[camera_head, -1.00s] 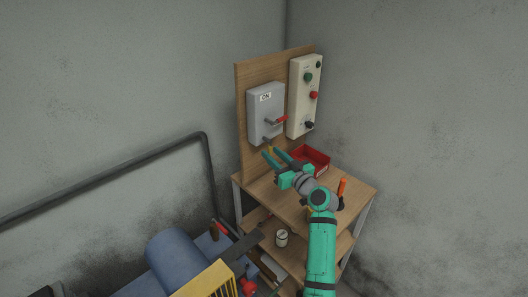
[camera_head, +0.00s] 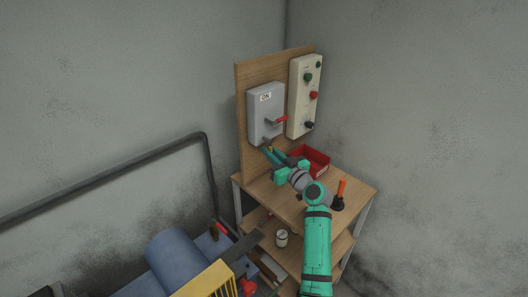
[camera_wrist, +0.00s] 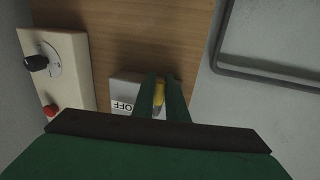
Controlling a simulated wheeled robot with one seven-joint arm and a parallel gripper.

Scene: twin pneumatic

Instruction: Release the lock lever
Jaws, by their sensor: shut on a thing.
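A grey switch box (camera_head: 262,105) with an ON label is mounted on the wooden board. A red-tipped handle (camera_head: 281,119) sticks out from its front. My gripper (camera_head: 268,149) is at the box's lower end, its two green fingers close together. In the wrist view my gripper (camera_wrist: 160,82) is shut on a small yellow piece (camera_wrist: 159,94), which looks like the lock lever. The box's bottom face shows there upside down, with an OFF label (camera_wrist: 122,107). My fingers hide part of the yellow piece and its mounting.
A pale control panel (camera_head: 304,97) with knobs and buttons is right of the box. A red bin (camera_head: 318,158) and an orange-handled tool (camera_head: 342,187) are on the wooden bench (camera_head: 262,191) below. A dark pipe (camera_head: 150,158) runs along the left wall.

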